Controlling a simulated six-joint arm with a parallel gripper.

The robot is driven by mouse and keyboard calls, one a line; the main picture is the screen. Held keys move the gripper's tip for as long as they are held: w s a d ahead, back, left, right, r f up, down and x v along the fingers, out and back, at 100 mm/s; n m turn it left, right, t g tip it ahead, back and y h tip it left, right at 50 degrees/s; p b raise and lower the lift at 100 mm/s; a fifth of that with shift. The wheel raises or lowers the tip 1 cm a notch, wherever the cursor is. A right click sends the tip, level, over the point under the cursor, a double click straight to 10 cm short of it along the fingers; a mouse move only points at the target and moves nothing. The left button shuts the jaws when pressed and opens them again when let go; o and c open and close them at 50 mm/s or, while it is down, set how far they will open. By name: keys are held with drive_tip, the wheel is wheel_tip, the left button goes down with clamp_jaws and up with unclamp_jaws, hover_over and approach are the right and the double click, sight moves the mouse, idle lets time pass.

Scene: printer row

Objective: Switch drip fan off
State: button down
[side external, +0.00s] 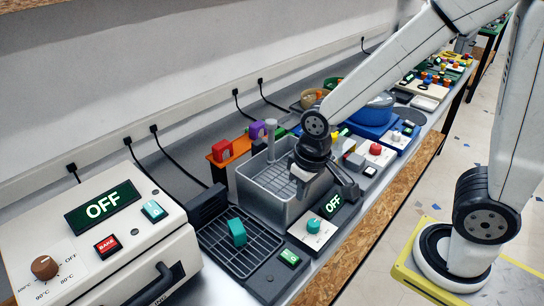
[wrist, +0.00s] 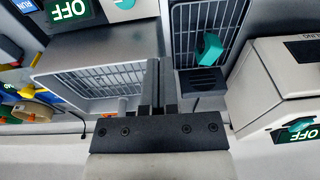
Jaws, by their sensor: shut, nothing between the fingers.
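The dark drip tray with a slatted grille (side external: 222,240) stands between the oven-like box and the metal sink in the side view. A black box-shaped unit (side external: 206,206) sits at its back end. A small lit green switch (side external: 290,258) is at its front right corner; its lettering is too small to read surely. A teal block (side external: 237,232) rests on the grille. In the wrist view the drip tray (wrist: 187,38) is right of my fingers, its switch out of sight. My gripper (side external: 300,187) is shut and empty, above the sink, apart from the switch.
The metal sink (side external: 247,196) lies beside the tray. A white panel with a teal knob (side external: 314,225) and OFF display stands at its front. A white box (side external: 122,261) with OFF display, red button and brown knob is at left. Several objects crowd the bench's far end.

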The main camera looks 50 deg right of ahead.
drive_tip(key=r+g, duration=0.1)
hover_over(282, 252)
drive_tip(key=shift+r, duration=0.2)
drive_tip(key=shift+f, duration=0.15)
drive_tip(key=shift+f, duration=6.85)
drive_tip(key=shift+w+f+g, duration=0.1)
drive_tip(key=shift+f+g, duration=0.1)
drive_tip(key=shift+g, duration=0.2)
drive_tip(key=shift+r, duration=0.2)
